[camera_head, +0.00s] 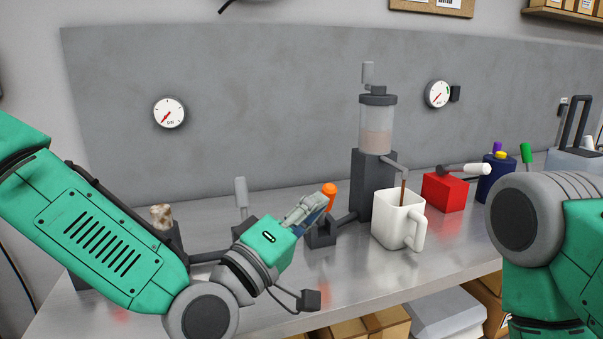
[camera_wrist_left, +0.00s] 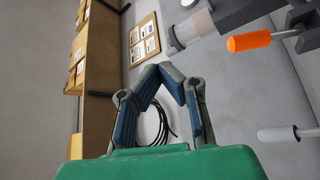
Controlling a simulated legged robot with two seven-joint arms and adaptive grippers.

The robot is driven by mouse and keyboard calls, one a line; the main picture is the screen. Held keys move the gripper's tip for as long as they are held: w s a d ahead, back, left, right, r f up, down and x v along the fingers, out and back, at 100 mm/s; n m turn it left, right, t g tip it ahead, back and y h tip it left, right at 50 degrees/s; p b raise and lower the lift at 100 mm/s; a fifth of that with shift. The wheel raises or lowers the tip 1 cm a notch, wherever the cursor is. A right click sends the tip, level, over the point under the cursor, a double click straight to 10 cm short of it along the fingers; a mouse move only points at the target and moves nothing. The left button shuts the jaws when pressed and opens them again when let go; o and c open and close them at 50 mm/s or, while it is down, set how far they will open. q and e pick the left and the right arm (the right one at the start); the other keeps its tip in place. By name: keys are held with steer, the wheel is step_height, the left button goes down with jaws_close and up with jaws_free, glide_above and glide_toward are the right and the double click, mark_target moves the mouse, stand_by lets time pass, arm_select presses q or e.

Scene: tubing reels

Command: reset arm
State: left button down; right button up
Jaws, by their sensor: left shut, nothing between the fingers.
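My left gripper (camera_head: 318,205) is over the bench in the head view, in front of the dark fixture with the orange handle (camera_head: 329,190). In the left wrist view its fingers (camera_wrist_left: 160,70) meet at the tips with nothing between them. The orange handle also shows in the left wrist view (camera_wrist_left: 249,41), to the right of the fingers and apart from them. My right arm (camera_head: 545,230) comes in at the right edge of the head view. Its gripper is out of the picture.
A dispenser (camera_head: 378,130) stands on the metal bench (camera_head: 350,278), with a white mug (camera_head: 398,222) before it. A red block (camera_head: 445,191) and a dark blue container (camera_head: 494,180) stand further right. Cardboard boxes (camera_head: 372,326) and a grey bin (camera_head: 445,312) sit below the bench front.

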arm_select(q)
steer(key=s+a+f+g+y+b, duration=0.1)
steer(key=f, duration=0.5)
steer(key=s+a+f+m+g+y, duration=0.1)
steer(key=f, duration=0.6)
steer(key=s+a+f+g+y+b, duration=0.1)
steer(key=f+g, duration=0.1)
steer(key=f, duration=0.5)
steer(key=shift+s+a+m+y+b, duration=0.15)
steer(key=shift+s+m+y+b, duration=0.15)
steer(key=shift+s, duration=0.05)
steer(key=s+a+f+m+g+y+b, duration=0.1)
steer(key=s+a+f+g+y+b, duration=0.1)
steer(key=s+a+f, duration=0.55)
steer(key=s+a+f+m+g+y+b, duration=0.1)
steer(key=s+a+f+g+y, duration=0.25)
steer(key=f, duration=0.75)
steer(key=s+a+f+m+g+y+b, duration=0.1)
steer(key=s+a+f+g+b, duration=0.1)
steer(key=s+a+f, duration=0.6)
steer(key=s+a+f+g+y+b, duration=0.1)
steer(key=s+a+f+g+y, duration=0.2)
steer(key=s+a+f, duration=0.4)
steer(key=shift+s+a+m+y+b, duration=0.3)
steer(key=shift+a+m+y+b, duration=0.15)
steer(key=shift+a, duration=0.6)
arm_select(e)
step_height(320, 180, down, 9)
steer(key=shift+s+a, duration=0.3)
steer(key=shift+a, duration=0.1)
